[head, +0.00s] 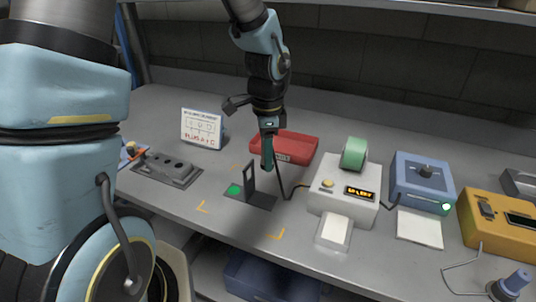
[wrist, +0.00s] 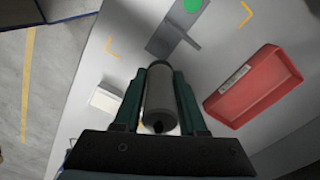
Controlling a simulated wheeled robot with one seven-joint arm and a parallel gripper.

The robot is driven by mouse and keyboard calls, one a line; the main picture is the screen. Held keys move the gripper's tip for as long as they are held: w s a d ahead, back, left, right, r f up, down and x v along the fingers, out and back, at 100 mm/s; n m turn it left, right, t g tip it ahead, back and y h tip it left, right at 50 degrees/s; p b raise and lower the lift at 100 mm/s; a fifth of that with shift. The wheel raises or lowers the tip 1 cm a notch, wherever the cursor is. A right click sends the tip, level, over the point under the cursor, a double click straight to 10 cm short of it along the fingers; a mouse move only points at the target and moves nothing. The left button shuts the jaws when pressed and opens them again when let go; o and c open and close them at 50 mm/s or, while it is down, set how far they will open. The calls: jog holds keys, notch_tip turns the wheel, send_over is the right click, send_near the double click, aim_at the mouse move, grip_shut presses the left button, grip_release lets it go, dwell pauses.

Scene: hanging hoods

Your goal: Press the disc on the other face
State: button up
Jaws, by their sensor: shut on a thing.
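A small dark plate (head: 262,200) lies on the bench with an upright frame (head: 248,176) on it. A green disc (head: 235,190) sits at its left end. In the wrist view the disc (wrist: 193,5) is at the top edge, partly cut off. My gripper (head: 267,160) points down just right of and behind the frame. In the wrist view, my gripper is shut on a grey cylinder (wrist: 160,95) lying between its two green fingers. The cylinder is hard to make out in the head view. I cannot tell whether it touches the plate.
A red tray (head: 285,147) stands behind. A white machine (head: 345,190), with a dark cable running toward my gripper, is to the right. A white sign (head: 202,129) and grey block (head: 167,169) are left. Blue (head: 422,182) and yellow (head: 497,225) boxes stand farther right.

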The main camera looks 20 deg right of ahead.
aim_at(268, 201)
jog(key=shift+f+b, duration=5.6)
jog(key=shift+f, duration=0.55)
jog(key=shift+f, duration=0.2)
jog(key=shift+r, duration=0.1)
notch_tip(268, 201, up, 7)
jog(key=p, duration=0.6)
jog(key=shift+p, duration=0.35)
jog(key=shift+s, duration=0.1)
